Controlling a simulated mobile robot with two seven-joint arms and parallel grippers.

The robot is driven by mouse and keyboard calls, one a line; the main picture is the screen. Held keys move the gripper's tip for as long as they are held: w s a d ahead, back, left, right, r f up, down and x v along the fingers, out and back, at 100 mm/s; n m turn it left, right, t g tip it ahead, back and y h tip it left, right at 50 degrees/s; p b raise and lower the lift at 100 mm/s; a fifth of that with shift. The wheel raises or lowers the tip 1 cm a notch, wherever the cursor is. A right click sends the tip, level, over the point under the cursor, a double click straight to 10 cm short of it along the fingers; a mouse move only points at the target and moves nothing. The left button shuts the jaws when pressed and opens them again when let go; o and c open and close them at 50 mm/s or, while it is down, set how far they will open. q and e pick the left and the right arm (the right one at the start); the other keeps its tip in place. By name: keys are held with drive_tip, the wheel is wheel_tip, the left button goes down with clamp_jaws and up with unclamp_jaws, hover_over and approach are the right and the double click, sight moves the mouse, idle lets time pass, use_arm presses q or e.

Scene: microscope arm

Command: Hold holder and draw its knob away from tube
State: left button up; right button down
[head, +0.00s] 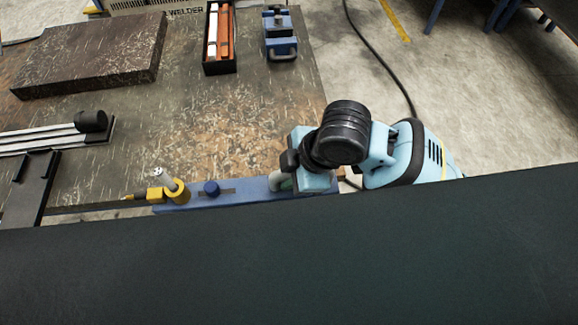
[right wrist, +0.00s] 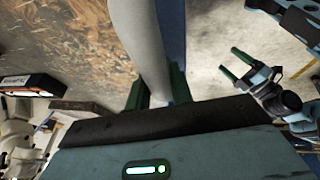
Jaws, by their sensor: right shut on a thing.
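The holder is a long blue bar (head: 235,188) along the table's near edge, with a slot in its top. Its round dark-blue knob (head: 211,188) stands at the slot, apart from the tube. The tube (head: 176,190) is a yellow and pale cylinder at the bar's left end, with a brass-tipped piece beside it. My right gripper (head: 285,184) is shut on the holder's grey curved handle (right wrist: 150,50) at the bar's right end; its green fingers (right wrist: 158,92) flank the handle in the right wrist view. My left gripper (right wrist: 230,61) shows there, open and empty; it is outside the head view.
A thick worn slab (head: 95,55), a black box with orange and white bars (head: 220,40) and a blue device (head: 279,35) stand farther back. Pale rails (head: 45,138) and a black bracket (head: 30,187) lie at left. The rusty table middle is clear.

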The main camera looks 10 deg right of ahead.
drive_tip(key=shift+w, duration=0.2)
drive_tip(key=shift+w+d+f+b, duration=0.25)
drive_tip(key=shift+w+f, duration=0.2)
drive_tip(key=shift+w, duration=1.5)
drive_tip(key=shift+w+d+f+b, duration=0.2)
drive_tip(key=shift+w+f+b, duration=0.2)
drive_tip(key=shift+w, duration=1.55)
drive_tip(key=shift+w+d+f+b, duration=0.25)
drive_tip(key=shift+w+f, duration=0.25)
drive_tip(key=shift+w, duration=1.45)
use_arm(q)
drive_tip(key=shift+g, duration=0.5)
drive_tip(key=shift+s+f+b, duration=0.2)
drive_tip(key=shift+s+f, duration=0.65)
drive_tip(key=shift+f, duration=0.2)
drive_tip(key=shift+s+f+b, duration=0.2)
drive_tip(key=shift+s+f, duration=0.65)
drive_tip(key=shift+f, duration=0.2)
use_arm(e)
drive_tip(key=shift+w+d+f, duration=0.1)
drive_tip(key=shift+w+f, duration=0.1)
drive_tip(key=shift+w, duration=0.7)
drive_tip(key=shift+w+d+f, duration=0.1)
drive_tip(key=shift+w+f, duration=0.05)
drive_tip(key=shift+w, duration=0.7)
use_arm(q)
drive_tip(key=shift+f, duration=0.1)
use_arm(e)
drive_tip(key=shift+f, duration=0.5)
